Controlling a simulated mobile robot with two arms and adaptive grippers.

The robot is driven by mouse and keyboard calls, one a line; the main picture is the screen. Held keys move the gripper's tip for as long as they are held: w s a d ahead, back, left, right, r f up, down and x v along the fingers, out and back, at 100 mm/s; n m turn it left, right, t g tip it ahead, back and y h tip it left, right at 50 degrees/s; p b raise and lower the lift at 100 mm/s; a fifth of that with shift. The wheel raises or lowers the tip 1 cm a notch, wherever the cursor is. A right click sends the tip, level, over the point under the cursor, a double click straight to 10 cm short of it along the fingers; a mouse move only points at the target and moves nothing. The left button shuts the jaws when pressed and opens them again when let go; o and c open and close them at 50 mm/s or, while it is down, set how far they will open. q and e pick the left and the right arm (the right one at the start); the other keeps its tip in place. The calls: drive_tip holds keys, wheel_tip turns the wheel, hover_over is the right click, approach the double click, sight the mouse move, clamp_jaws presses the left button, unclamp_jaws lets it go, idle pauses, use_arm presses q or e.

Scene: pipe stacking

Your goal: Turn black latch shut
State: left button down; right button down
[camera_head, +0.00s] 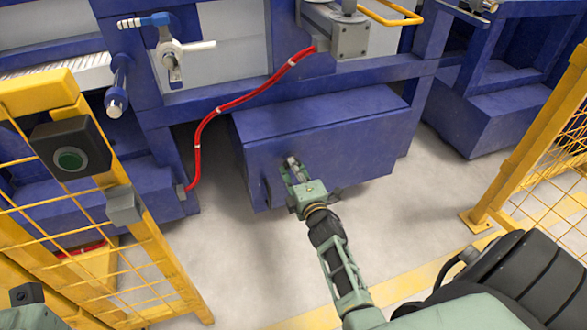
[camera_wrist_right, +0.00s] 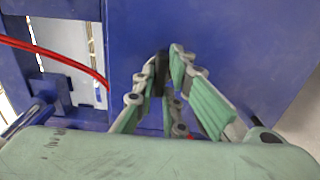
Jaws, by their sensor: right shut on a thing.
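The black latch (camera_wrist_right: 160,66) shows as a small dark upright piece between my right fingertips in the right wrist view, against a blue panel. My right gripper (camera_head: 291,166) reaches the front face of the low blue box in the head view, and it is shut on the latch. Its green-padded fingers also show in the right wrist view (camera_wrist_right: 163,75). In the head view the fingers hide the latch. My left gripper is not in view.
The blue box (camera_head: 345,140) stands under a blue machine frame. A red hose (camera_head: 240,101) runs to its left. Grey floor (camera_head: 420,195) is clear between.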

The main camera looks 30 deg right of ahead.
drive_tip(key=c, duration=1.8)
unclamp_jaws()
drive_tip(key=v, duration=1.2)
drive_tip(key=shift+f, duration=0.1)
